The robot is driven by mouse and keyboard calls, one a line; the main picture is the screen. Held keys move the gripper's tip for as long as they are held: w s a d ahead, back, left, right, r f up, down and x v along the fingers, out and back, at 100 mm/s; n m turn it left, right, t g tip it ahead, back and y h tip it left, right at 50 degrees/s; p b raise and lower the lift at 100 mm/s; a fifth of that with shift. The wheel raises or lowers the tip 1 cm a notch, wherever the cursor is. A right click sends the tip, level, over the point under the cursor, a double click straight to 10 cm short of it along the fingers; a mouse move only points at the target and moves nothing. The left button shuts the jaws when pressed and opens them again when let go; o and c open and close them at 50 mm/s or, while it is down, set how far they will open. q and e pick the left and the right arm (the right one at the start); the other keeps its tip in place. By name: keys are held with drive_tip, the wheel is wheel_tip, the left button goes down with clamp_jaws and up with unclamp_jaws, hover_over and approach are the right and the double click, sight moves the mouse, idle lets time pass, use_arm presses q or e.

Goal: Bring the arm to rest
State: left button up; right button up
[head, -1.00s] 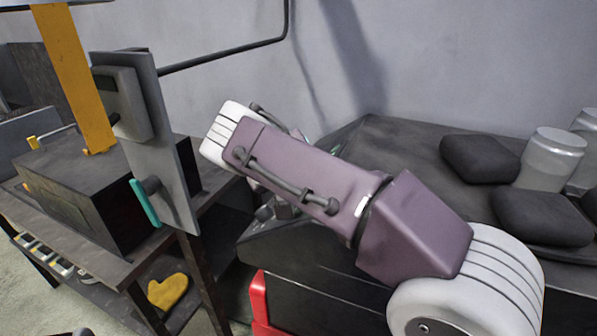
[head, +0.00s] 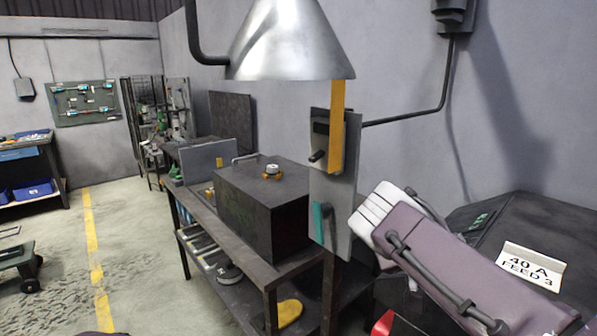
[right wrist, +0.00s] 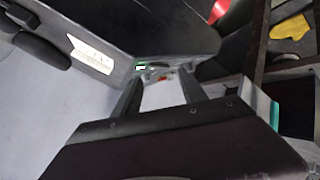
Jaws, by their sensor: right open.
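My right arm, in purple and white, reaches in from the lower right of the head view, over the dark bench on that side. Its gripper is hidden behind the arm there. In the right wrist view my right gripper (right wrist: 160,82) shows two dark fingers standing apart, with nothing held between them. Beyond the fingers is a dark surface with a small green-lit mark. My left gripper is not in view.
A white "40 A FEED 3" card (head: 531,266) is on the dark bench. A black box (head: 262,208) sits on the table. Open floor (head: 140,260) lies left.

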drive_tip(key=s+d+f+g+p, duration=0.3)
drive_tip(key=d+f+g+p, duration=0.1)
drive_tip(key=f+p, duration=0.15)
use_arm(q)
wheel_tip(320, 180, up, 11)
drive_tip(key=p, duration=0.4)
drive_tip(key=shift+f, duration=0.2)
use_arm(e)
drive_tip(key=s+a+f+y, duration=0.3)
drive_tip(key=s+a+f, duration=0.1)
drive_tip(key=f, duration=0.4)
drive_tip(key=s+a+f+g+y, duration=0.1)
drive_tip(key=s+a+f+y, duration=0.3)
drive_tip(key=f, duration=0.4)
drive_tip(key=shift+s+a+f, duration=0.15)
drive_tip(key=shift+s+a, duration=0.45)
drive_tip(key=shift+a, duration=0.2)
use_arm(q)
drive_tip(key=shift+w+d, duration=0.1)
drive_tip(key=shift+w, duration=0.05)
use_arm(e)
drive_tip(key=shift+d, duration=0.1)
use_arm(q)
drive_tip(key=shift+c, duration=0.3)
